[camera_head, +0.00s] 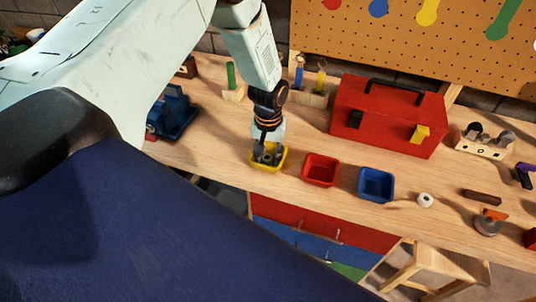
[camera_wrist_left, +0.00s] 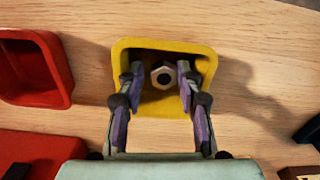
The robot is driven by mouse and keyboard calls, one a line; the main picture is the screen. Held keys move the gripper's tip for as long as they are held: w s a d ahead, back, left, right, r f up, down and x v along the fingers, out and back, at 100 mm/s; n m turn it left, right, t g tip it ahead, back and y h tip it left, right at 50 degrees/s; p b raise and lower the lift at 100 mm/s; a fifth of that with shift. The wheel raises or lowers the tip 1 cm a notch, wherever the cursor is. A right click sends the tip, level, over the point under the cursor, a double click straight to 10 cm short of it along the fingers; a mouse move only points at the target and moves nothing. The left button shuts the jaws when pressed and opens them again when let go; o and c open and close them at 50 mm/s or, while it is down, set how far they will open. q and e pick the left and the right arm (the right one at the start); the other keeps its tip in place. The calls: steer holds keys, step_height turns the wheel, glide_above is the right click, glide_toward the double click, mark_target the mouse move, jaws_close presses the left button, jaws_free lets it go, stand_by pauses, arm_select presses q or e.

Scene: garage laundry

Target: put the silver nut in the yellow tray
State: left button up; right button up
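The yellow tray (camera_head: 254,165) stands on the wooden bench, and it also shows in the left wrist view (camera_wrist_left: 205,62). The silver nut (camera_wrist_left: 155,71) is a small hexagonal piece with a dark hole, seen inside the tray's outline. Whether it rests on the tray floor is hard to tell. My left gripper (camera_head: 266,156) reaches down into the tray. In the left wrist view, its fingertips (camera_wrist_left: 161,73) stand on both sides of the nut, with a small gap showing, so it looks open. The nut is not clear in the head view. My right gripper is not in view.
A red tray (camera_head: 320,181) and a blue tray (camera_head: 376,198) stand to the right of the yellow one. A white roll-like piece (camera_head: 425,200) lies beyond them. A red toolbox (camera_head: 388,114) stands behind. A blue vise-like tool (camera_head: 175,113) is at left.

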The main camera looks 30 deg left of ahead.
mark_target(268, 158)
arm_select(q)
steer(key=shift+a+r, duration=0.1)
steer(key=shift+r, duration=0.25)
step_height(268, 158, up, 12)
steer(key=shift+m+h, duration=0.3)
steer(key=shift+m, duration=0.2)
steer(key=s+d+f, duration=0.1)
steer(key=s+f, duration=0.1)
steer(key=s+d+f, duration=0.1)
steer(key=s+f, duration=0.1)
steer(key=f, duration=0.1)
steer(key=s+d+f, duration=0.2)
steer(key=f, duration=0.1)
steer(key=shift+s+f+b, duration=0.2)
steer(key=shift+s+b, duration=0.05)
steer(key=shift+b, duration=0.05)
steer(key=s+d+f+m, duration=0.1)
steer(key=s+f, duration=0.3)
steer(key=s, duration=0.8)
steer(key=s+d+f+m, duration=0.1)
steer(key=s+f, duration=0.3)
steer(key=s, duration=0.8)
steer(key=shift+s+d+f+m, duration=0.35)
steer(key=shift+s+d+m, duration=0.05)
steer(key=shift+d, duration=0.5)
